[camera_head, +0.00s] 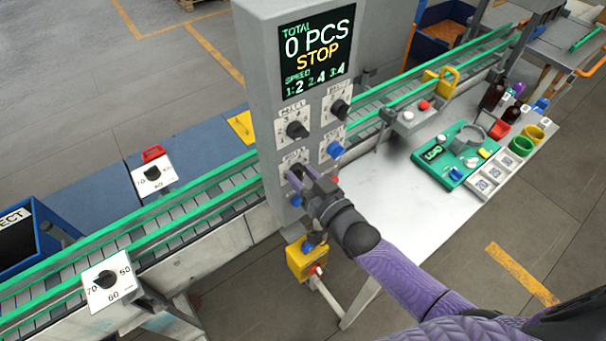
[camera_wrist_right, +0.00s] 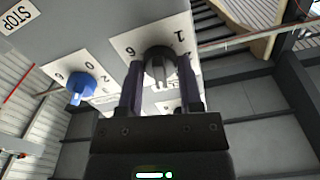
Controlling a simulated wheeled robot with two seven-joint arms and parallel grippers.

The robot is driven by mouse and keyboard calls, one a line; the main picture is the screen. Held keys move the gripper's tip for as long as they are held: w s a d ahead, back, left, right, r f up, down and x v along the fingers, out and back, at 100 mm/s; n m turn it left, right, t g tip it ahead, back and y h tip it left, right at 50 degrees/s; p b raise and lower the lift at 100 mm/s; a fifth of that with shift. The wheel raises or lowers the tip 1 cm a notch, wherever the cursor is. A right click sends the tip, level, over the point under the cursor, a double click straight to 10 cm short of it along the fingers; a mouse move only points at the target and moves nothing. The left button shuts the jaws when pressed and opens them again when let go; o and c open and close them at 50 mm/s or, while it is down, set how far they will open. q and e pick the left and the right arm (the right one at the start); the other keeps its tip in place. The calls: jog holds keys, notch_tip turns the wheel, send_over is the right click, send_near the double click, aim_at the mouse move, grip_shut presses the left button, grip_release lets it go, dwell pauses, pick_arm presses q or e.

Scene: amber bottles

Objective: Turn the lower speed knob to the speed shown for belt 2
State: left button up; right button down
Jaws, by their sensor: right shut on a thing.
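The grey control panel (camera_head: 262,75) carries a screen (camera_head: 314,49) reading TOTAL 0 PCS, STOP, and SPEED 1:2, 2:4, 3:4. The lower black knob (camera_wrist_right: 160,68) sits on a white dial plate (camera_wrist_right: 133,43) low on the panel. My right gripper (camera_head: 297,174) reaches it from the front, and its two fingers (camera_wrist_right: 159,82) are shut on either side of the knob. The fingers and wrist hide part of the dial, so I cannot tell which number the knob points to. My left gripper is not in view.
Above are two black knobs (camera_head: 297,130) (camera_head: 340,108). A blue knob (camera_head: 335,149) is close right of my gripper, with a red button (camera_head: 334,180) below. A green-railed conveyor (camera_head: 215,190) passes behind the panel. A white table (camera_head: 385,200) stands at right.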

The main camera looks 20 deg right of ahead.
jog(key=shift+f+m, duration=0.1)
jog(key=shift+m, duration=1)
jog(key=shift+c, duration=1.3)
grip_release()
jog(key=v, duration=1)
